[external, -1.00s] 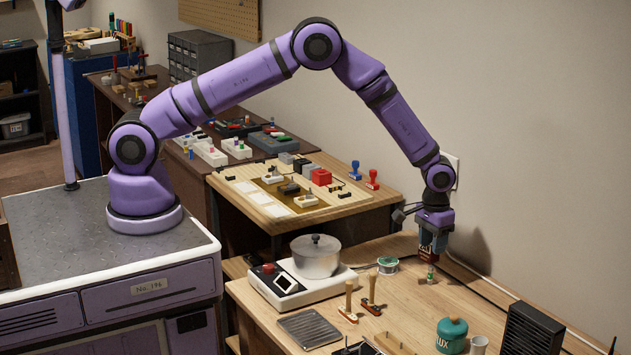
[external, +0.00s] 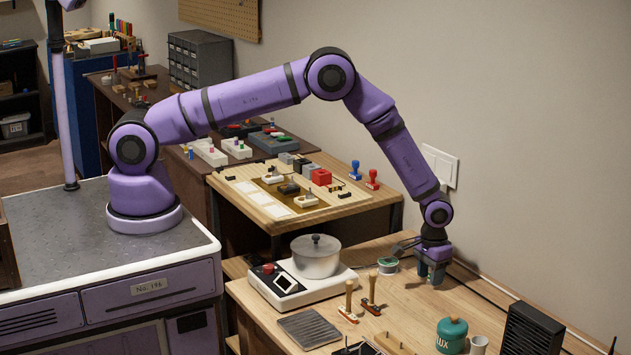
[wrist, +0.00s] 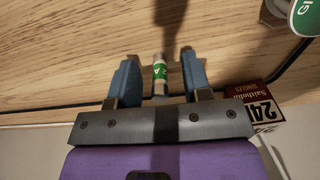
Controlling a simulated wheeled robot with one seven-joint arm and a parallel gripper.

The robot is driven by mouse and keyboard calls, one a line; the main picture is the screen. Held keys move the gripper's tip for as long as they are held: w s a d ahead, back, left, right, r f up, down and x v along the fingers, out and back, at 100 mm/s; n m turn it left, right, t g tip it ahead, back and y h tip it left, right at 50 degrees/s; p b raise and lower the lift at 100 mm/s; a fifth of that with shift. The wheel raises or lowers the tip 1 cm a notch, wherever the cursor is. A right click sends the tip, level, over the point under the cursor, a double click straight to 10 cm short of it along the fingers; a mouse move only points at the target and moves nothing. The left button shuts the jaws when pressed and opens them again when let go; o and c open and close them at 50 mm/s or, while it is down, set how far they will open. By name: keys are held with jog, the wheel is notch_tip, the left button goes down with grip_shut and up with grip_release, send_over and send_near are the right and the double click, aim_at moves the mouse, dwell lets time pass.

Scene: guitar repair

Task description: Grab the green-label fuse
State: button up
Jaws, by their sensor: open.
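The green-label fuse (wrist: 160,74) is a small pale cylinder with a green band, seen in the wrist view between the two blue fingers. My gripper (wrist: 160,64) is open, with one finger on each side of the fuse and a visible gap on both sides. In the external view my gripper (external: 433,274) is low over the wooden bench, pointing down, and it hides most of the fuse.
A spool with a green label (external: 388,265) lies left of my gripper. A red box (wrist: 251,103) lies close to the right finger in the wrist view. A pot (external: 316,258), wooden-handled tools (external: 370,296) and a green canister (external: 451,334) stand farther off. The wall is close behind.

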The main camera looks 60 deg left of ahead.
grip_shut()
notch_tip(320, 180, up, 10)
jog(key=shift+r, duration=0.1)
dwell(0.5)
